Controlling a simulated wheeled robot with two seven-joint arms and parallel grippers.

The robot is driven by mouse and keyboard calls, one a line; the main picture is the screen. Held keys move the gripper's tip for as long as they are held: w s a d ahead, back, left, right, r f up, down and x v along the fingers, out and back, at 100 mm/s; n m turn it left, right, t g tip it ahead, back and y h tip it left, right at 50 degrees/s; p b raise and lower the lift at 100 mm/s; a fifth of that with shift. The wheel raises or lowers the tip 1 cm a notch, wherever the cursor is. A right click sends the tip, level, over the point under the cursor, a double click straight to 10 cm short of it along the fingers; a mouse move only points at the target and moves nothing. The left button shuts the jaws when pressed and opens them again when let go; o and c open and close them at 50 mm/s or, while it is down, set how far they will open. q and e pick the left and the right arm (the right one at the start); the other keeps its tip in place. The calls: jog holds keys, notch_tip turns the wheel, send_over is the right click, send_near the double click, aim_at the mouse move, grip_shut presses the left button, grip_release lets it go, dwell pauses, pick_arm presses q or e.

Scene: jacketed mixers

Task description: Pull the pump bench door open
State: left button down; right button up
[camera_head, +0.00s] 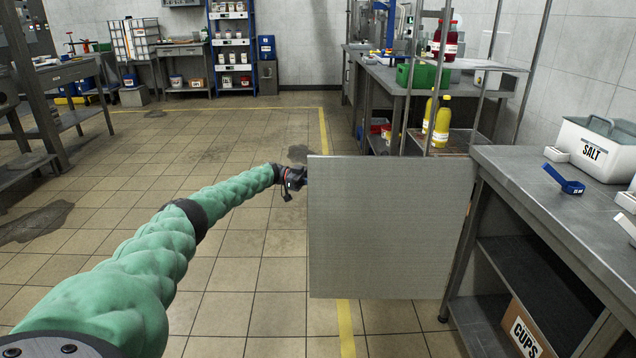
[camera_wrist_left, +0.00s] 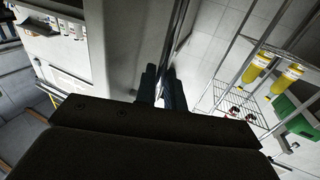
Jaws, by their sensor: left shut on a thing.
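The pump bench door (camera_head: 390,230) is a flat grey panel. It stands swung out from the bench (camera_head: 545,190), across the aisle, with its right edge near the bench's front leg. My left gripper (camera_head: 298,180) is at the door's upper left edge, the arm reaching in from the lower left. In the left wrist view, the two dark fingers of my left gripper (camera_wrist_left: 161,88) are close together at the door (camera_wrist_left: 182,30), seen nearly edge-on. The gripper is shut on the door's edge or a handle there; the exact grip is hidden. My right gripper is out of view.
The open bench shelves hold a box marked CUPS (camera_head: 523,330). A SALT bin (camera_head: 595,150) and a blue item (camera_head: 563,180) sit on top. Yellow bottles (camera_head: 440,120) stand on a rack behind the door. The tiled floor (camera_head: 240,260) left of the door is clear.

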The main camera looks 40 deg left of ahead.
pick_arm(q)
jog(key=c, duration=1.8)
grip_release()
jog(key=shift+w+d, duration=0.1)
jog(key=shift+d, duration=0.25)
jog(key=o, duration=0.3)
jog(key=shift+w+d, duration=0.15)
jog(key=shift+w, duration=0.05)
jog(key=shift+b+v, duration=0.45)
jog(key=shift+v, duration=3.55)
